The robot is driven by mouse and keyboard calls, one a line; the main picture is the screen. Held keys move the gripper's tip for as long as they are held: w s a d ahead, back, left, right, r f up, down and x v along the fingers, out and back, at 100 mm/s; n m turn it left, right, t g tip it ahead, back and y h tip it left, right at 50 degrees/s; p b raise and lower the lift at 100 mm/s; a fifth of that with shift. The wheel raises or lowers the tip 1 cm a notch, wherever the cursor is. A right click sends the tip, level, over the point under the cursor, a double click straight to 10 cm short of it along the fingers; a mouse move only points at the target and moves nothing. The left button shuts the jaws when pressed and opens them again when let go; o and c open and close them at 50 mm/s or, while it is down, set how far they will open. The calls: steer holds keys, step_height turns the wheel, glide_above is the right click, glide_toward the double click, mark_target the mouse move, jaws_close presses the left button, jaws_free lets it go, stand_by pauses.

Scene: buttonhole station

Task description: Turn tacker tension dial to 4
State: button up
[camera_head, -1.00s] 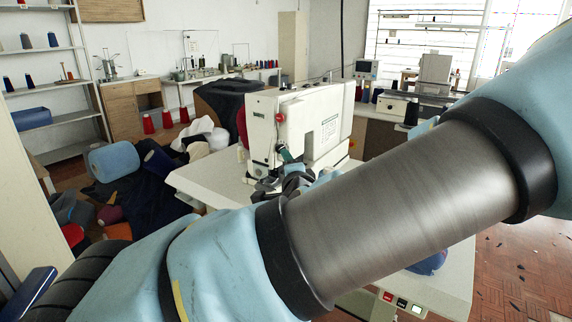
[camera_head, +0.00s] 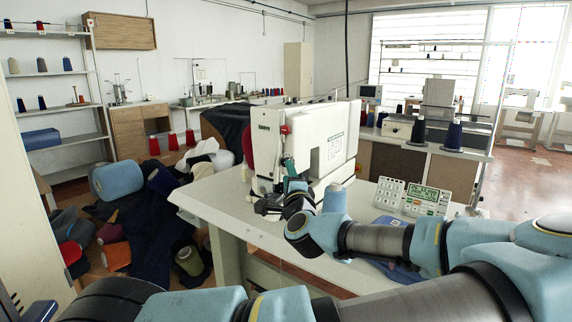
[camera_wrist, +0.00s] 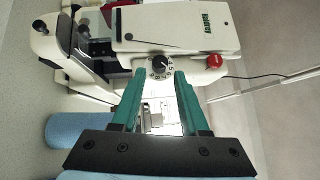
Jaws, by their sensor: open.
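The tacker (camera_head: 305,140) is a white sewing machine on a white table; its head also shows in the wrist view (camera_wrist: 180,28). The tension dial (camera_wrist: 161,63) is a black knob on a pale numbered ring at the head's lower edge. Its setting is too small to read surely. My gripper (camera_wrist: 163,76) has two teal fingers, open, with the dial between and just beyond their tips in the picture. I see no contact. In the head view my gripper (camera_head: 291,183) is at the machine's front, and the dial cannot be made out there.
A red button (camera_wrist: 214,60) sits right of the dial. A control panel (camera_head: 412,197) with a green display is on the table's right. Fabric and thread cones (camera_head: 117,179) clutter the floor at left.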

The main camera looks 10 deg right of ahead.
steer(key=shift+w+d+r+p, duration=0.15)
steer(key=shift+w+p, duration=0.15)
steer(key=shift+w, duration=0.85)
steer(key=shift+w+a+r+p, duration=0.15)
steer(key=shift+w+p, duration=0.1)
steer(key=shift+w, duration=0.9)
steer(key=shift+d, duration=0.1)
jaws_close()
